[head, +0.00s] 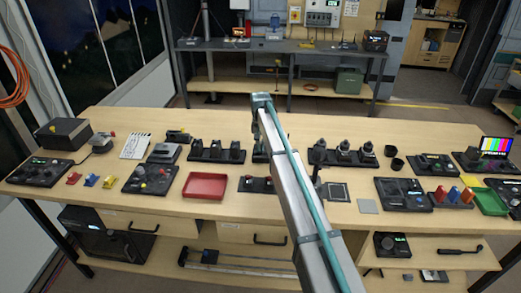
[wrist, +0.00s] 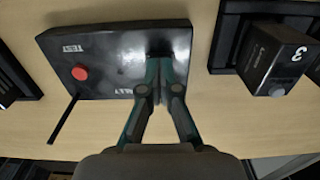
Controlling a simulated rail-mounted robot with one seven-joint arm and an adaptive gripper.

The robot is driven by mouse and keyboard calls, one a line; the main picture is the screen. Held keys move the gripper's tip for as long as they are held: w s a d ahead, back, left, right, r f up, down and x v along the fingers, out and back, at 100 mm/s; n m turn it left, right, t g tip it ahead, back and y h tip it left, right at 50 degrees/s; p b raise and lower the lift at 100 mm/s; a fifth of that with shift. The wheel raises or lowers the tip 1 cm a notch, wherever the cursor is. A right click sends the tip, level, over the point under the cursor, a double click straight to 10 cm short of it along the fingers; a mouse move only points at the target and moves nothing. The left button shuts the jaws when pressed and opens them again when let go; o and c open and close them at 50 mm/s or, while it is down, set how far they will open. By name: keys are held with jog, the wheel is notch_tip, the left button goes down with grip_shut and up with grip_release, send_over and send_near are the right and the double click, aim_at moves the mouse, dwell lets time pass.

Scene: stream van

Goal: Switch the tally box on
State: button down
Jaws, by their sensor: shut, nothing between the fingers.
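The tally box is a black slab (wrist: 115,72) in the wrist view. It carries a red round button (wrist: 80,72) near the "TEST" lettering, which appears upside down. Any switch there is hidden behind the fingers.
A black battery (wrist: 275,60) marked 3 sits in a holder right of the box in the wrist view. In the head view, the bench (head: 125,205) also bears a red tray (head: 204,186), a row of black devices (head: 342,155) and a green tray (head: 490,202).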

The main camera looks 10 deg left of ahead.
jog(key=shift+f, duration=0.2)
jog(key=shift+r, duration=0.15)
jog(key=shift+r+p, duration=1.5)
jog(key=shift+r, duration=1.85)
